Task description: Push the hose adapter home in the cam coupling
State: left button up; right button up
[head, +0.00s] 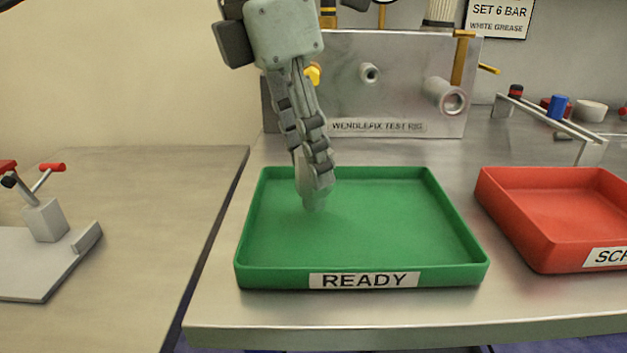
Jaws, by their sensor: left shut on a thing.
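My left gripper (314,182) hangs down from the top over the left half of the green tray marked READY (362,276). Its fingers are shut on a small pale grey piece (313,202), which looks like the hose adapter; the fingers hide most of it. I cannot tell whether the piece touches the tray floor. The cam coupling (447,96) is a grey metal cylinder on the front of the test rig, to the right of and behind the gripper. Its round mouth faces out and looks empty. A brass lever (463,62) stands up by it and another (488,69) points right. My right gripper is not in view.
The test rig plate (340,85) stands behind the green tray, with a small port (370,73) and a yellow knob (313,72). A red tray (550,185) is at right, a metal rack (555,122) behind it. A toggle clamp fixture (43,220) is at left.

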pick_arm(q)
jog(key=shift+r+p, duration=0.9)
jog(key=shift+r, duration=0.75)
jog(key=shift+f, duration=0.1)
